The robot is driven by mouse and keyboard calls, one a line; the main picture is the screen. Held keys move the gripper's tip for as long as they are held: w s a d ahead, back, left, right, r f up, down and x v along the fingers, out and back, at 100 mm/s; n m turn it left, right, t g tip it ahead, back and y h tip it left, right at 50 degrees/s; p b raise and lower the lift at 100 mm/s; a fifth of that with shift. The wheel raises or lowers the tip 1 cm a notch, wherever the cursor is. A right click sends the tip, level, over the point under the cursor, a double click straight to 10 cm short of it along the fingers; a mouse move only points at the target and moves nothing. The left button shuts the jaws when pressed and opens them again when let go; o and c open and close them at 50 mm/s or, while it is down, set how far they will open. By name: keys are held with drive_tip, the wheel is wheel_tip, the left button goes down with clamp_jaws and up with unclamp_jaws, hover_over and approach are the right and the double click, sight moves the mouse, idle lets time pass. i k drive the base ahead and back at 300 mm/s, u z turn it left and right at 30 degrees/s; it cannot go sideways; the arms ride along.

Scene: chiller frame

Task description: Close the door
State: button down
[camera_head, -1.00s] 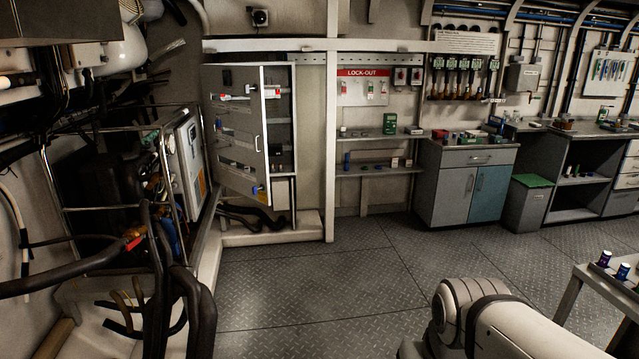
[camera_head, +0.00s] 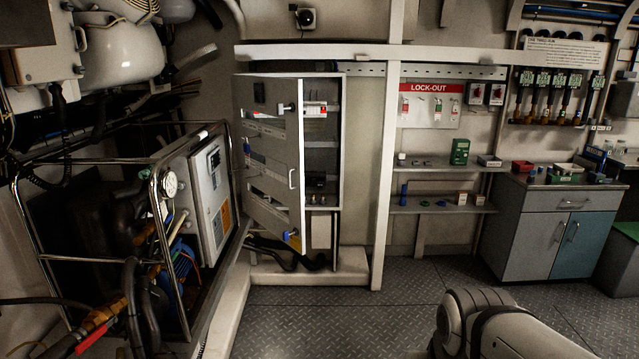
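A tall grey cabinet (camera_head: 322,150) stands against the back wall, left of centre. Its door (camera_head: 270,165) stands open, hinged at the cabinet's left side, and partly covers the opening. A light vertical handle (camera_head: 291,178) sits near the door's right edge. The door has slots and blue latches on its face. Shelves and small parts show inside the cabinet to the right of the door. My arm shows at the bottom right, apart from the cabinet. My gripper is outside the picture.
A metal tube frame (camera_head: 158,200) with hoses and a white box (camera_head: 209,195) stands at the left, close to the door. A pale post (camera_head: 387,160) and lock-out shelves (camera_head: 440,208) stand right of the cabinet. The plate floor (camera_head: 330,325) in front is clear.

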sight(282, 178)
drive_tip(key=u, duration=0.3)
drive_tip(key=i, duration=2.35)
drive_tip(key=u, duration=0.4)
